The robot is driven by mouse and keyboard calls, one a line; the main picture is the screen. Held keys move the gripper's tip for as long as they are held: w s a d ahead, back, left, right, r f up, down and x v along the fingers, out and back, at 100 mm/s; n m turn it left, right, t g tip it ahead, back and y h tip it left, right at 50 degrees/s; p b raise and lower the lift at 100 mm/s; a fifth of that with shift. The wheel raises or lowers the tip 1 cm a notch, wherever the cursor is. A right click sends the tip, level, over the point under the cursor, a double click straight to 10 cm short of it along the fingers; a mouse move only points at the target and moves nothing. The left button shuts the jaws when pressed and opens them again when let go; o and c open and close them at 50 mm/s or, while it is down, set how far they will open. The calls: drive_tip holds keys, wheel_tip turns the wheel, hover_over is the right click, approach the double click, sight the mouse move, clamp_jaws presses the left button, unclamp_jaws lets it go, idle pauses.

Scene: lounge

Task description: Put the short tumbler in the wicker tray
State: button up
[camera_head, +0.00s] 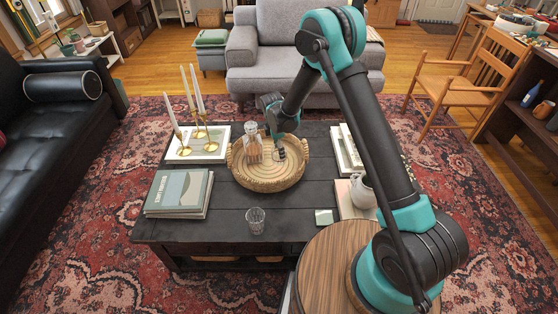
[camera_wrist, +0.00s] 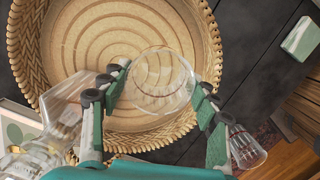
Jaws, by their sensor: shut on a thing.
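The short tumbler (camera_wrist: 162,82) is clear glass, and its round outline lies between my gripper's fingers (camera_wrist: 155,98) in the wrist view. My gripper (camera_head: 279,152) is shut on it, over the wicker tray (camera_head: 270,186). The round tray, with its braided rim (camera_wrist: 25,62), stands on the dark coffee table. In the head view the tumbler is hard to make out among the fingers. I cannot tell whether it touches the tray floor.
A glass decanter (camera_head: 253,148) appears to stand inside the tray, left of my gripper. Another clear glass (camera_head: 255,220) stands in front of the tray.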

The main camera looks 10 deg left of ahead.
drive_tip(key=shift+f, duration=3.2)
drive_tip(key=shift+f, duration=0.1)
drive_tip(key=o, duration=1.4)
drive_tip(key=r, duration=0.8)
drive_tip(key=a+r, duration=0.1)
drive_tip(key=r, duration=0.3)
drive_tip(key=shift+s+a+r, duration=0.1)
drive_tip(key=shift+s, duration=0.3)
